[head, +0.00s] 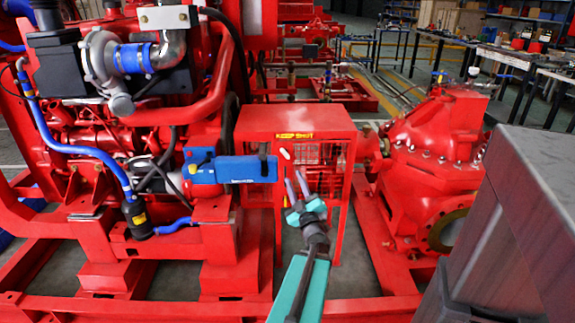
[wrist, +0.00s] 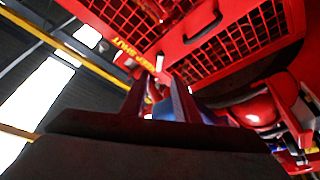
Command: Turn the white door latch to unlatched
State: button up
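The white door latch (head: 285,153) is a small pale bar, slightly tilted from upright. It sits on the front of a red mesh-doored cage, just below the yellow "KEEP SHUT" label (head: 294,135). My gripper (head: 294,175) is in front of the cage, with its fingertips a little below the latch in the head view. The two fingers are apart with nothing seen held between them. In the wrist view the gripper (wrist: 155,90) points toward the cage front, and a small white piece, likely the latch (wrist: 159,62), shows just beyond the fingertips. Contact cannot be told.
The red cage (head: 250,122) stands between the engine with a blue box (head: 247,169) on the left and a red pump (head: 430,150) on the right. Red base rails run along the floor. A dark grey block (head: 530,210) fills the near right.

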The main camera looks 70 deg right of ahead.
aim_at(286, 156)
jog(key=shift+w+d+b, duration=0.35)
jog(key=shift+d+b, duration=0.15)
jog(key=shift+b, duration=1.35)
jog(key=d+b, duration=0.1)
jog(key=b, duration=0.4)
jog(key=shift+w+r, duration=0.25)
jog(key=shift+w, duration=0.1)
jog(key=shift+b+x, duration=1.15)
jog(key=shift+x, duration=3)
jog(key=shift+r, duration=0.15)
jog(key=shift+c, duration=0.4)
grip_shut()
